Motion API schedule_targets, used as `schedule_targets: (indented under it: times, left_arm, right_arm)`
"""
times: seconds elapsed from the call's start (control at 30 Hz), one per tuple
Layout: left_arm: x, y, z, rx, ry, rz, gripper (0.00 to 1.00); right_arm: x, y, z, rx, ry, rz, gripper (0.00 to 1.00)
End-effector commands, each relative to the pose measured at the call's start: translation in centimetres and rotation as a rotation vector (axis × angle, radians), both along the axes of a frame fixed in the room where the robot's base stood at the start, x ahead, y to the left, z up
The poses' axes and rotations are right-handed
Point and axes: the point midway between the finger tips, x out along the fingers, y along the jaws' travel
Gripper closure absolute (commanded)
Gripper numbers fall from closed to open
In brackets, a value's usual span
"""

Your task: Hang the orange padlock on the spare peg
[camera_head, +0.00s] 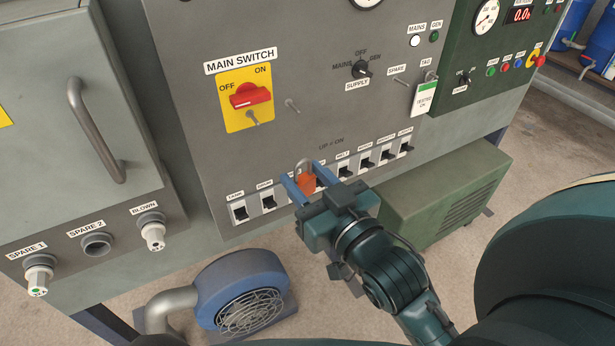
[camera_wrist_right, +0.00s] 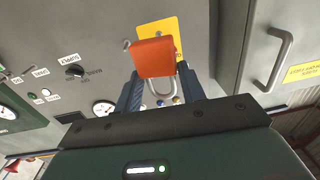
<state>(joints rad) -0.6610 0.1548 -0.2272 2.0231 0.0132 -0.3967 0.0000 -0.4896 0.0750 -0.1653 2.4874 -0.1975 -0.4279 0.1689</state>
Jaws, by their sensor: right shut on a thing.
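The orange padlock (camera_head: 306,184) is held between the blue fingers of my right gripper (camera_head: 308,186), its shackle pointing up, in front of the breaker row. In the wrist view the padlock (camera_wrist_right: 153,58) sits between the fingers, with the shackle (camera_wrist_right: 160,88) toward the gripper's palm. The spare peg (camera_head: 401,81) sticks out of the grey panel beside the SPARE label, up and right of the padlock and well apart from it. My left gripper is not in view.
A tested-OK tag (camera_head: 425,98) hangs just right of the spare peg. The red main switch handle (camera_head: 250,95) is at upper left, with another bare peg (camera_head: 292,105) beside it. Breakers (camera_head: 345,170) line the panel's lower part. A green box (camera_head: 445,190) stands at lower right.

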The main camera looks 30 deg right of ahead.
Motion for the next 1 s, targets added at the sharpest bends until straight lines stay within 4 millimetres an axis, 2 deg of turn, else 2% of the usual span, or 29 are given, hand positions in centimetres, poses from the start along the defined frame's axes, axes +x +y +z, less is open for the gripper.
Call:
schedule_targets:
  times: [1.0]
  left_arm:
    - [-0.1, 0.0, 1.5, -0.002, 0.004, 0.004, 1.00]
  right_arm:
    - [-2.7, -0.1, 0.1, 0.000, -0.001, 0.000, 0.86]
